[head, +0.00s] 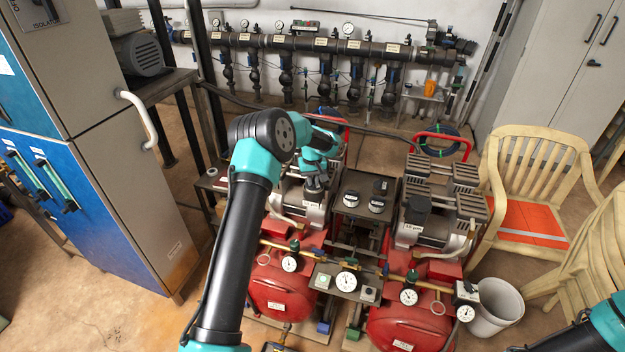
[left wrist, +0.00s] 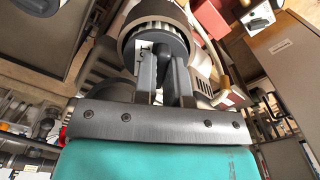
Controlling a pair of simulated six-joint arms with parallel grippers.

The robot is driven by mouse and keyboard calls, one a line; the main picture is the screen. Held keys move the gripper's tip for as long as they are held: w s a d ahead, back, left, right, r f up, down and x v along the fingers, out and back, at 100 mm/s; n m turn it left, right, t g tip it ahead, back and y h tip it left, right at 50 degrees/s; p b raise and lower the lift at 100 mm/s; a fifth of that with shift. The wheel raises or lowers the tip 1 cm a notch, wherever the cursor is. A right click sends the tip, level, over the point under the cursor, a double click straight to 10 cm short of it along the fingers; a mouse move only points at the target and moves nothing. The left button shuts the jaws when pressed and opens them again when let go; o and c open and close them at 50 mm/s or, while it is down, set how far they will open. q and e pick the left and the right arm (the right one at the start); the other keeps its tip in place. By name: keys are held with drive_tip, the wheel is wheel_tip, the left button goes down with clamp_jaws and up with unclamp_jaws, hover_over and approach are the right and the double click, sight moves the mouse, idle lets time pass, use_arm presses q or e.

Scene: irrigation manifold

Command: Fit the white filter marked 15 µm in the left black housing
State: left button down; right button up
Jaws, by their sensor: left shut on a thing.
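My left gripper (head: 314,190) is over the left machine. In the left wrist view its fingers (left wrist: 164,82) are shut on the raised grip of a dark, ribbed cap, which looks like the top of a filter (left wrist: 172,42). A white label shows beside the fingers; I cannot read it clearly. A wider grey-brown round rim lies just past the cap; I cannot tell how far in the filter sits. The left housing is hidden behind my gripper in the head view. The right black housing (head: 417,208) stands on the right machine. My right gripper is out of view.
Dark-capped pieces with pale bands (head: 351,199) stand on the dark middle stand (head: 355,218). Red tanks (head: 283,292) with gauges and brass pipes are in front. A blue-grey cabinet (head: 95,150) is left. A white bucket (head: 495,307) and a cream chair (head: 536,185) are right.

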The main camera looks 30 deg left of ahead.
use_arm(q)
drive_tip(key=shift+f, duration=0.6)
idle(0.7)
drive_tip(key=c, duration=0.9)
unclamp_jaws()
drive_tip(key=shift+o, duration=0.2)
drive_tip(key=shift+r, duration=0.1)
drive_tip(key=shift+r, duration=3.45)
